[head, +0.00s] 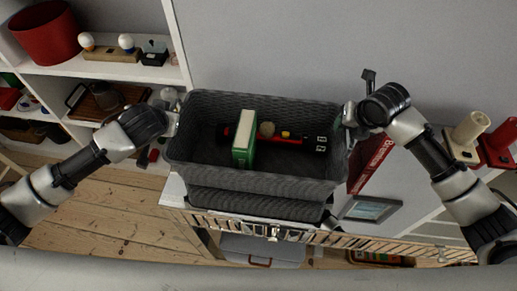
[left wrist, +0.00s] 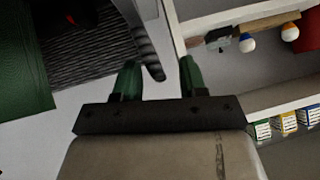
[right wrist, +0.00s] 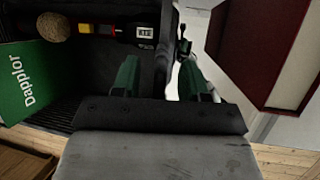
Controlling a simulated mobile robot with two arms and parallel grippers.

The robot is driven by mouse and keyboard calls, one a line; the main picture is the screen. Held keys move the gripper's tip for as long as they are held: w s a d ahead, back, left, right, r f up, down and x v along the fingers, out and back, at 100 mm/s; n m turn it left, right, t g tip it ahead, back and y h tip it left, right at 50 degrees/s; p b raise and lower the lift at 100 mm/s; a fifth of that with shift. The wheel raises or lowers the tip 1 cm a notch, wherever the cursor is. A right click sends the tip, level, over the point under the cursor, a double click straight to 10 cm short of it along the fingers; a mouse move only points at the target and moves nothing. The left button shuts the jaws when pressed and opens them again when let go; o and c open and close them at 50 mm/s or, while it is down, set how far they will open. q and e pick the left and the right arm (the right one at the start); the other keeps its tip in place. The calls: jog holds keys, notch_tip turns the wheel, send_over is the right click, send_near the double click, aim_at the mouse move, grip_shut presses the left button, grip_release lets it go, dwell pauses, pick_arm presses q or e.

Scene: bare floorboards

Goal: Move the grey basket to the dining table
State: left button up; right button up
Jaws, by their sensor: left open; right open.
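The grey basket (head: 255,180) is a woven dark bin near a wall, in the middle of the head view. It holds a green box (head: 244,143), a red-and-black item with a yellow band (head: 290,138) and a brown ball (head: 267,129). My left gripper (head: 174,124) is open at its left end; the rim (left wrist: 147,45) reaches between the fingers (left wrist: 157,76). My right gripper (head: 349,122) is open at its right end; the dark basket wall (right wrist: 166,50) shows between the fingers (right wrist: 158,76). I cannot tell whether either finger touches it. No dining table is identifiable.
The basket stands over a pale piece of furniture (head: 172,190) with a slatted front. White shelves (head: 60,66) stand at the left with a red pot (head: 45,32). A red box (head: 370,155), a framed picture (head: 370,209) and cream (head: 468,128) objects are at right. Floorboards (head: 105,210) show left.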

pick_arm(q)
jog(key=shift+w+f, duration=0.3)
pick_arm(e)
jog(key=shift+w+f, duration=0.15)
jog(key=shift+f, duration=0.25)
pick_arm(q)
grip_shut()
pick_arm(e)
grip_shut()
pick_arm(q)
jog(key=shift+w+r, duration=0.1)
jog(key=shift+r, duration=0.15)
pick_arm(e)
jog(key=shift+w+a+r, duration=0.1)
jog(key=shift+r, duration=0.15)
